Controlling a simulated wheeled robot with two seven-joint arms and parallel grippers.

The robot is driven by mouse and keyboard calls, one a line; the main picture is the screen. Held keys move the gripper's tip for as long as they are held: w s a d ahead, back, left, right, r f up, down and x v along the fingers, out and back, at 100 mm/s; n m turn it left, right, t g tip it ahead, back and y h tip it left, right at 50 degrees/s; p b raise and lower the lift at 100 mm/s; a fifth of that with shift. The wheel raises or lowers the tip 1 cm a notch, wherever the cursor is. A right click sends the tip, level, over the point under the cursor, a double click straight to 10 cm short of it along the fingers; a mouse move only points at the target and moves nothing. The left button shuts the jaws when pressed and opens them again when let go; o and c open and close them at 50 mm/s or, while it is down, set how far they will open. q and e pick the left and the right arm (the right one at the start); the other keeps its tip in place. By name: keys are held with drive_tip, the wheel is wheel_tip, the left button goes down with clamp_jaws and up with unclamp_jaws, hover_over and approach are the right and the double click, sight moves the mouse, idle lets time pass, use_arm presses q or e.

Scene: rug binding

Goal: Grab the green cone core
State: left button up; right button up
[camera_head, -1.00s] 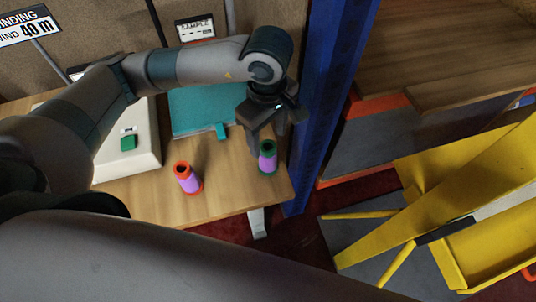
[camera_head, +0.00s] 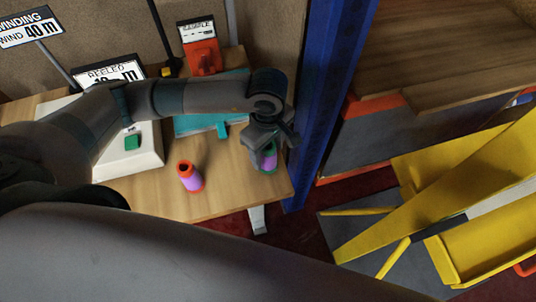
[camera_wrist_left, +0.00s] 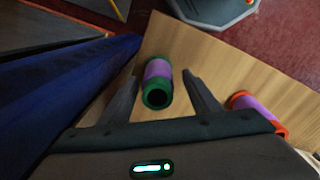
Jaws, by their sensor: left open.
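The green cone core (camera_head: 270,160) has green ends and a purple middle. It stands near the right end of the wooden table, partly hidden by my left gripper (camera_head: 270,150) in the head view. In the left wrist view the green core (camera_wrist_left: 158,83) shows between the two spread fingers of my left gripper (camera_wrist_left: 157,95), which is open and holds nothing. Whether a finger touches the core I cannot tell. My right gripper is not in view.
An orange-ended purple core (camera_head: 190,177) stands to the left on the table (camera_head: 225,190); it also shows in the wrist view (camera_wrist_left: 258,110). A blue post (camera_head: 322,110) rises close to the right. A teal pad (camera_head: 190,124) and a white device (camera_head: 140,160) are behind and left.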

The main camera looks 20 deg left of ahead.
sight(268, 158)
use_arm(q)
drive_tip(key=f, duration=0.1)
drive_tip(key=f+p, duration=0.2)
drive_tip(key=shift+w+a+f, duration=0.1)
drive_tip(key=shift+w+f, duration=0.15)
drive_tip(key=shift+f, duration=0.7)
drive_tip(key=c, duration=1.1)
